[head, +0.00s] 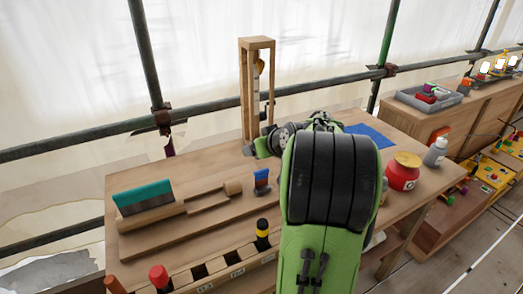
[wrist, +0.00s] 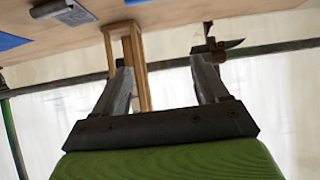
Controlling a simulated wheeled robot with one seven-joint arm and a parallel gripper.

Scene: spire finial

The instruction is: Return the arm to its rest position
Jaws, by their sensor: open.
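My arm, green with black bands, reaches over the wooden workbench (head: 140,248) in the head view and covers much of its right half. My gripper (wrist: 165,75) shows in the wrist view with its two fingers apart and nothing between them. In the head view the gripper is mostly hidden behind my arm. A tall wooden frame (head: 246,95) stands at the bench's back edge, with a small yellowish piece (head: 261,66) inside it. The frame also shows in the wrist view (wrist: 140,70), behind the left finger; I cannot tell the distance between them.
A teal-topped brush (head: 143,196), a small blue-headed tool (head: 262,180) and a rack with several coloured handles lie on the left. A red jar (head: 403,172) and a grey bottle (head: 435,152) stand right of my arm. Scaffold pipes (head: 100,140) run behind.

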